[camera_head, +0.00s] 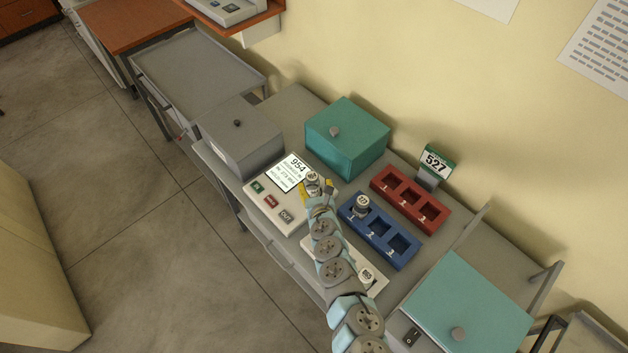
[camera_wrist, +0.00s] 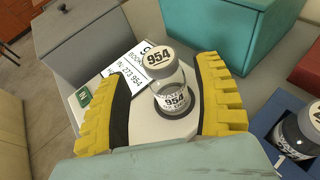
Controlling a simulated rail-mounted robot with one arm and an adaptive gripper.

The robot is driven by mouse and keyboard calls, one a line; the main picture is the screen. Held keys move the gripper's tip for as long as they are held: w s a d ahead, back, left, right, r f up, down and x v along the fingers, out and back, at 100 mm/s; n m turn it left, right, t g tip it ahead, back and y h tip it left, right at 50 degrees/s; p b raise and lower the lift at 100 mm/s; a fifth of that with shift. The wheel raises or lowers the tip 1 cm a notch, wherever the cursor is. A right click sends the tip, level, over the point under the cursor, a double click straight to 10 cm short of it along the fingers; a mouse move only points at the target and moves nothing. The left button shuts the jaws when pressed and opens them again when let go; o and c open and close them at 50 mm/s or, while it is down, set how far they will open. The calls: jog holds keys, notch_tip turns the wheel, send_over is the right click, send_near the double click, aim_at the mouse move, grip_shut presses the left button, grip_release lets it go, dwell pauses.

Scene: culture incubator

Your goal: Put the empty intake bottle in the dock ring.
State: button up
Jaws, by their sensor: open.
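A clear bottle with a white cap marked 954 (camera_wrist: 167,78) stands upright on the white console (camera_wrist: 110,88); it also shows in the head view (camera_head: 312,180). It looks empty. A dark ring (camera_wrist: 172,108) shows around its base, which I take for the dock ring. My gripper (camera_wrist: 170,95) is open, with one yellow finger on each side of the bottle; gaps show between the fingers and the glass. In the head view my gripper (camera_head: 317,187) is over the console's right side and partly hides the ring area.
A blue rack (camera_head: 397,250) holds a dark-filled bottle (camera_head: 361,205) in slot 1. A red rack (camera_head: 410,199) looks empty.

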jog(key=a+p+v, duration=0.1)
jog(key=p+v, duration=0.1)
jog(key=v, duration=0.4)
jog(key=shift+s+d+r+p, duration=0.15)
jog(key=shift+s+d+p, duration=0.15)
jog(key=shift+s+d, duration=0.15)
dwell(0.8)
